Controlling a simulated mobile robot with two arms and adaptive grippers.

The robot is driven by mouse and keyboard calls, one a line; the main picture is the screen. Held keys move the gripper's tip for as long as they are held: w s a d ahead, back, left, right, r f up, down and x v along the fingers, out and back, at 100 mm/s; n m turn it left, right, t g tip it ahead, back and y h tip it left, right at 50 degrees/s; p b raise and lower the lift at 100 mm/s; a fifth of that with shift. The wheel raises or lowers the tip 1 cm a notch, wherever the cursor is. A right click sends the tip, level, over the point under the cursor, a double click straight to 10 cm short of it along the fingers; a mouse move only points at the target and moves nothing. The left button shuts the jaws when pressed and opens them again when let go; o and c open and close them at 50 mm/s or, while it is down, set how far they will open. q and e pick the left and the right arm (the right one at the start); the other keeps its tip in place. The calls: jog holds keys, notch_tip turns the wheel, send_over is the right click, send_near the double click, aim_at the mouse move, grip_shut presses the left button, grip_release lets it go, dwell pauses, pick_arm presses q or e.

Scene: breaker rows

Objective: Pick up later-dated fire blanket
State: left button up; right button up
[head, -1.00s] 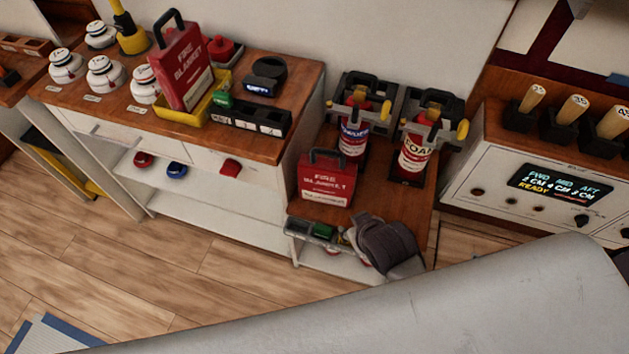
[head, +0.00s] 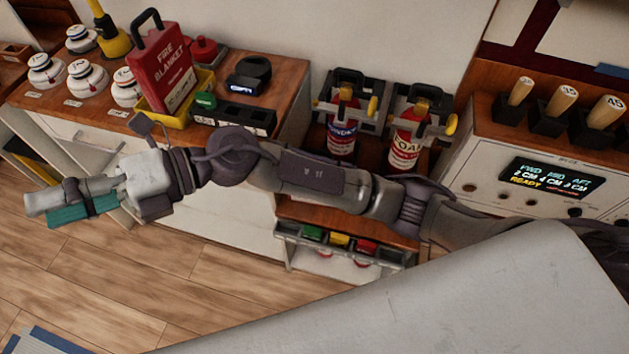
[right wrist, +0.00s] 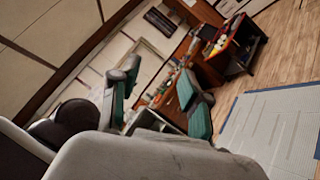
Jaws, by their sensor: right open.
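A red fire blanket case (head: 163,65) with a black handle stands in a yellow tray (head: 152,119) on the left counter. Its label is too small to read a date. A second red case, seen earlier on the lower counter, is hidden behind my right arm. My right gripper (head: 60,207) is at far left, in front of the left counter and left of and below the tray. In the right wrist view my right gripper (right wrist: 158,76) is open, with teal pads apart and nothing between them. My left gripper is out of view.
White detectors (head: 86,78) stand left of the tray; a black device (head: 249,76) stands right of it. Two extinguishers (head: 342,125) are racked on the lower counter. Small coloured boxes (head: 339,240) sit below my arm. The floor (head: 180,280) in front looks clear.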

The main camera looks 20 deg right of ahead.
notch_tip(320, 180, down, 6)
jog(key=s+n+g+h, duration=0.2)
jog(key=n+h, duration=0.2)
jog(key=h, duration=0.1)
jog(key=n+t+h, duration=0.2)
jog(key=t+h, duration=0.5)
jog(key=h, duration=1.4)
send_near(313, 150)
jog(key=shift+g, duration=0.3)
jog(key=x, duration=0.4)
jog(key=shift+d+f, duration=0.25)
jog(key=shift+f, duration=0.1)
jog(key=shift+w+p+x, duration=0.15)
jog(key=shift+p+x, duration=0.1)
jog(key=shift+x, duration=1.3)
jog(key=shift+w+p+x, duration=0.15)
jog(key=shift+p+x, duration=0.05)
jog(key=shift+x, duration=1.35)
